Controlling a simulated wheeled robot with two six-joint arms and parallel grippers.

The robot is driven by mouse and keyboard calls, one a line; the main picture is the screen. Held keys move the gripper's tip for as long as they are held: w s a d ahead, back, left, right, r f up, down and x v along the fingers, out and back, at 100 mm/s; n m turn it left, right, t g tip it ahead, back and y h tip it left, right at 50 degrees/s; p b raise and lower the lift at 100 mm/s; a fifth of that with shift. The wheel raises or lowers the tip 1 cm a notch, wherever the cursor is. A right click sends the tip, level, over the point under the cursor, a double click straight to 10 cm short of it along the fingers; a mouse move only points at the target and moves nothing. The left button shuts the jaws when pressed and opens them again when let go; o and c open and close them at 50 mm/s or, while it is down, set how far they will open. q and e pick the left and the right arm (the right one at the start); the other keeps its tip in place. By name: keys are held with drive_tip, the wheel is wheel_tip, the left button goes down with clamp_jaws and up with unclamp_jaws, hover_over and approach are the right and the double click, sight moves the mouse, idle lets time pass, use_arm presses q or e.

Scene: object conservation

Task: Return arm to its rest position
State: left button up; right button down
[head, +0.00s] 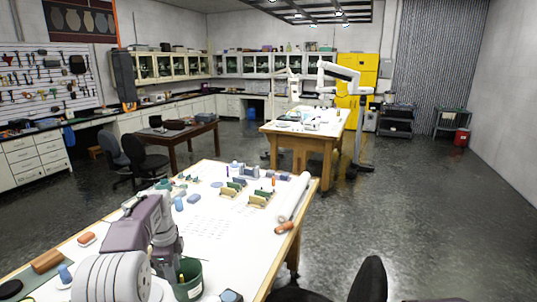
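My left arm stands over the near left part of the white-topped worktable (207,250), at the lower left of the head view. My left gripper (131,204) is at the arm's far end, small and partly hidden behind the grey-purple links. I cannot tell whether its fingers are open or shut, and no held object can be made out. My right gripper is not in view.
Small card holders (260,199), a white roll (294,197) and blue blocks lie on the table's far half. A green bin (187,280) stands close beside my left arm. A black chair back (369,281) is at the front right. Open floor lies right.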

use_arm(q)
drive_tip(key=s+d+f+n+b, duration=0.4)
drive_tip(key=s+f+n, duration=0.4)
drive_tip(key=s, duration=0.5)
drive_tip(key=s+d+f+n+b, duration=0.5)
drive_tip(key=s+f+n, duration=0.3)
drive_tip(key=s, duration=0.5)
wheel_tip(320, 180, down, 2)
drive_tip(key=shift+s+d+f+n+b, duration=0.15)
drive_tip(key=shift+d+f+n+b, duration=0.15)
drive_tip(key=shift+d, duration=0.3)
drive_tip(key=shift+s+r, duration=0.1)
drive_tip(key=shift+s, duration=0.05)
